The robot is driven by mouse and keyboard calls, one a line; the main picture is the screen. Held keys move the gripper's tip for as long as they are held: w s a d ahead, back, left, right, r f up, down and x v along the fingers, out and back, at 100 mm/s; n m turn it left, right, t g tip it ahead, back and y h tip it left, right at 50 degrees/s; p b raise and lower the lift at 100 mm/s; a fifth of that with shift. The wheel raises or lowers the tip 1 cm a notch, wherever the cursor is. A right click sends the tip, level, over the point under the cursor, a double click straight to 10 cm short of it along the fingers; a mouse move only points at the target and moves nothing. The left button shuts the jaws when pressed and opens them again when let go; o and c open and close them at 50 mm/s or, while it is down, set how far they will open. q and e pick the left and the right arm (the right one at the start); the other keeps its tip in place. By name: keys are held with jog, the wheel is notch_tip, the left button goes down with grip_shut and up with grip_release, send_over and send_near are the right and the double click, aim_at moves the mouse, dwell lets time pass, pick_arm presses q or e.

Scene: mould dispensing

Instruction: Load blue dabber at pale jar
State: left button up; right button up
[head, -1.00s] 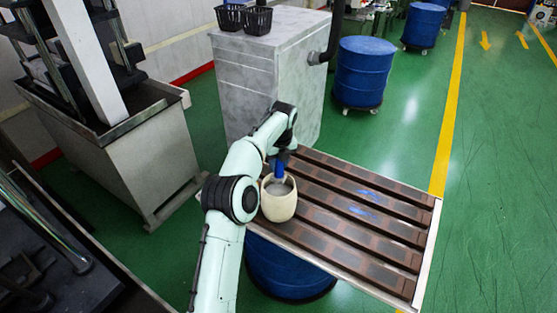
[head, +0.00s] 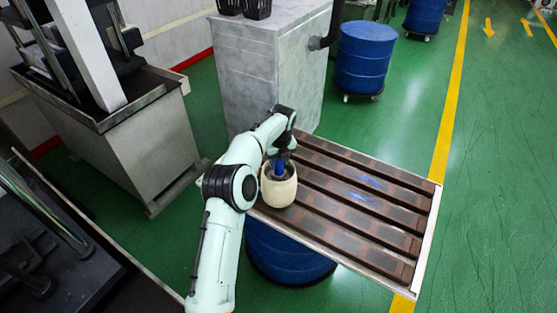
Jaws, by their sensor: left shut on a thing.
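The pale jar (head: 279,190) stands upright on the left end of the brown slatted mould table (head: 345,205). Its open mouth faces up and shows a grey inside. My left gripper (head: 281,151) is above the jar and shut on the blue dabber (head: 281,163). The dabber points down, and its lower end is inside the jar mouth. Whether its tip touches the contents is hidden. Blue marks (head: 362,197) show on the slats to the right of the jar. My right gripper is not in the view.
A grey marbled cabinet (head: 262,75) stands behind the table. A blue drum (head: 287,255) is under the table, and another blue drum (head: 365,60) stands behind on casters. A grey machine (head: 120,145) is at left. Green floor is clear at right.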

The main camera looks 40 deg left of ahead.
pick_arm(q)
jog(key=shift+f, duration=0.45)
dwell(0.9)
jog(key=shift+s+f, duration=0.1)
jog(key=shift+f, duration=0.1)
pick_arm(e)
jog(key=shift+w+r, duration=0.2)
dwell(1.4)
pick_arm(q)
jog(key=shift+r+p, duration=0.55)
jog(key=shift+r, duration=0.8)
jog(key=shift+w+r, duration=0.25)
jog(key=shift+r, duration=0.3)
jog(key=shift+s+r, duration=0.2)
jog(key=shift+r, duration=0.85)
jog(key=shift+w+r, duration=0.1)
jog(key=shift+r, duration=0.6)
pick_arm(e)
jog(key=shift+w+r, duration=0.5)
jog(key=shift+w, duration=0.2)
pick_arm(q)
jog(key=shift+d+f, duration=0.1)
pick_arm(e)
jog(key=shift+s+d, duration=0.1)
